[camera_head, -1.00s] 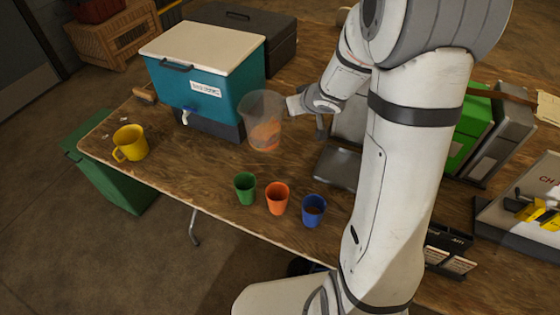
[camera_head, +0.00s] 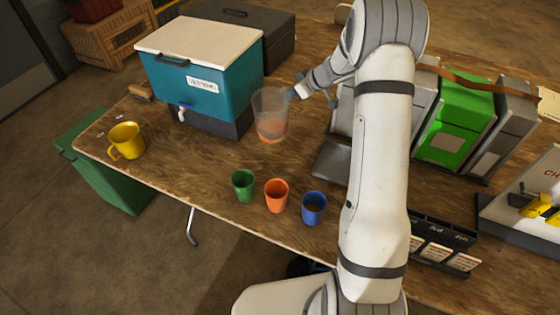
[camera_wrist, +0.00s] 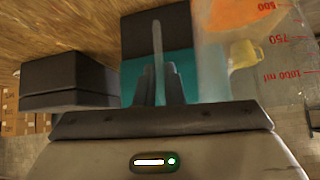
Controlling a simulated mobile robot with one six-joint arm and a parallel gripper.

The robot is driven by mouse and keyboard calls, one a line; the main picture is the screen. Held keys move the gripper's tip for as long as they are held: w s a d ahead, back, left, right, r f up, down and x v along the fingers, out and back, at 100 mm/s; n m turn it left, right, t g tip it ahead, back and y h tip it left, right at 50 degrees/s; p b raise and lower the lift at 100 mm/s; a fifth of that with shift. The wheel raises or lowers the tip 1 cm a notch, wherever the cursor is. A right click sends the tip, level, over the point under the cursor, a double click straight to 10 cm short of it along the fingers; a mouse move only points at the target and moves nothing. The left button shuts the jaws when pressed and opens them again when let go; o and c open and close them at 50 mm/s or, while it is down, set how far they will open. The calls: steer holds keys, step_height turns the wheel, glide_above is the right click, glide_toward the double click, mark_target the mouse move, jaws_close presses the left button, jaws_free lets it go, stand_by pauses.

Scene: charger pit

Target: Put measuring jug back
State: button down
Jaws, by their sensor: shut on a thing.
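The measuring jug (camera_head: 270,108) is clear, with orange showing in its lower part. It looks roughly upright, to the right of the teal cooler. I cannot tell whether its base touches the table. My gripper (camera_head: 294,95) is at the jug's right side, shut on its handle. In the wrist view, the jug's wall (camera_wrist: 288,60) with red volume marks fills the right, and the clear handle (camera_wrist: 157,50) runs between my fingers (camera_wrist: 160,85). The fingertips are partly hidden in the head view.
The teal cooler (camera_head: 190,80) stands back left, with a dark case (camera_head: 275,40) behind. A yellow mug (camera_head: 126,140) is at the left. Green (camera_head: 243,185), orange (camera_head: 276,195) and blue (camera_head: 313,208) cups line the front. A green binder (camera_head: 455,118) stands right of my arm.

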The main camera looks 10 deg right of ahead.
step_height(320, 180, down, 13)
steer(key=d+n+g, duration=0.1)
steer(key=shift+w+d+y, duration=0.4)
steer(key=shift+f, duration=0.15)
steer(key=c, duration=1.5)
jaws_free()
steer(key=shift+f, duration=0.1)
steer(key=shift+c, duration=0.2)
